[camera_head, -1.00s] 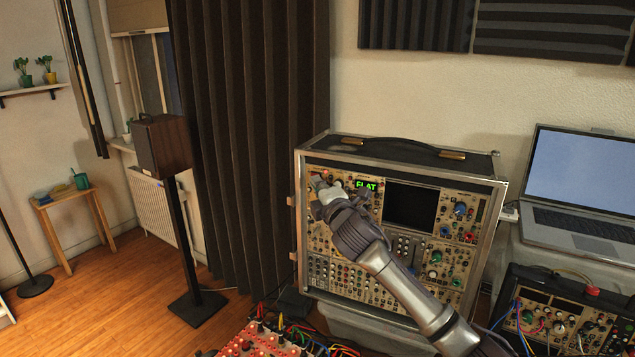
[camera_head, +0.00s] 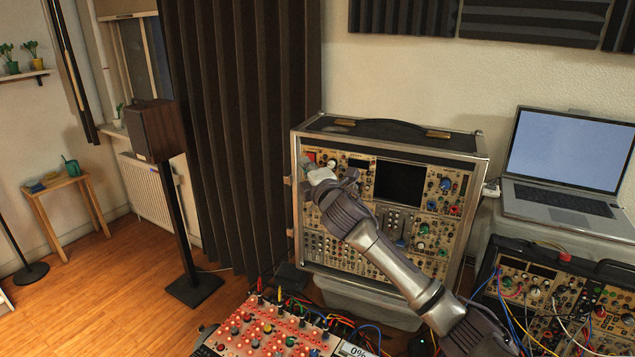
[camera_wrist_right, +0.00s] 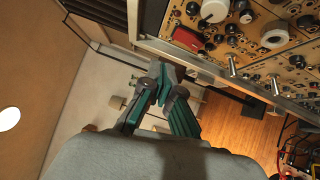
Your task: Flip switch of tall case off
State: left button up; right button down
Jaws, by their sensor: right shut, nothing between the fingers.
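The tall case (camera_head: 476,205) stands upright in the middle of the head view, its panel full of knobs, jacks and switches. Its red switch (camera_head: 311,157) is at the panel's upper left and looks unlit. The red switch (camera_wrist_right: 188,38) also shows in the wrist view, near a white knob. The case's large screen (camera_head: 400,183) is dark, and no green text shows on the panel. My right gripper (camera_head: 309,170) is shut and empty, just below the red switch in the head view. In the wrist view, the gripper (camera_wrist_right: 163,78) appears apart from the switch. My left gripper is out of view.
A red-lit panel with cables (camera_head: 268,328) lies in front of the case. A second, lower case (camera_head: 545,290) with patch cables and a laptop (camera_head: 565,165) are at the right. A dark curtain (camera_head: 240,130) and a speaker on a stand (camera_head: 155,130) are at the left.

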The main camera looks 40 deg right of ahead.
pick_arm(q)
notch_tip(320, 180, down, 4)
jog(key=b, duration=0.3)
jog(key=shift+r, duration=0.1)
pick_arm(e)
jog(key=v, duration=0.9)
jog(key=shift+s+r, duration=0.3)
jog(key=shift+r, duration=0.4)
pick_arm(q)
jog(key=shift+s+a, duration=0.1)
pick_arm(e)
jog(key=shift+s+r, duration=0.1)
jog(key=shift+d, duration=0.1)
